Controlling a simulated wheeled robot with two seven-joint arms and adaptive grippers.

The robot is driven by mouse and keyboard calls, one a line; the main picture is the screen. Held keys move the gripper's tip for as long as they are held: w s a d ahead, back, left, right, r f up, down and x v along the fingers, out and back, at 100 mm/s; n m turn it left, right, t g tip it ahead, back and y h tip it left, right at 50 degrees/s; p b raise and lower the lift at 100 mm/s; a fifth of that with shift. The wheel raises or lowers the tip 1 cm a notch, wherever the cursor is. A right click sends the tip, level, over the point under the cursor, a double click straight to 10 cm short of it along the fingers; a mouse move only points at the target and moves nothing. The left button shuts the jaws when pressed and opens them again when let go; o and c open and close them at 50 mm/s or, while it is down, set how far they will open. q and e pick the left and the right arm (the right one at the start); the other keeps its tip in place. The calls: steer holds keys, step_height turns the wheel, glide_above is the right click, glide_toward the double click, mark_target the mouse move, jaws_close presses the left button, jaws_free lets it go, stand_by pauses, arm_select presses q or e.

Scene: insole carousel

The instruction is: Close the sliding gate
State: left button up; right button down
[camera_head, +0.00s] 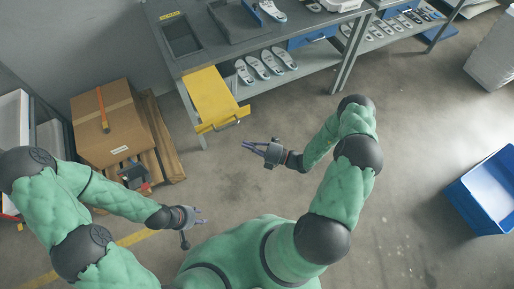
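A yellow sliding panel (209,96) sticks out from the front of the grey workbench at its left part, which I take to be the sliding gate. It is pulled well out, with a handle (226,124) on its front end. My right gripper (247,147) is in the air to the lower right of the handle, apart from it, with its fingers apart and empty. My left gripper (204,216) is lower in the picture, well away from the panel, also with fingers apart and empty.
The workbench (185,62) has a lower shelf with several insoles (264,64). A cardboard box (105,125) on a wooden pallet (165,145) stands left of the panel. A blue bin (490,195) lies at the right. The floor between is clear.

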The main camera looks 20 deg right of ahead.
steer(key=w+a+r+b, duration=0.1)
steer(key=w+a, duration=0.2)
steer(key=w, duration=0.3)
steer(key=shift+w, duration=0.2)
steer(key=shift+r, duration=0.15)
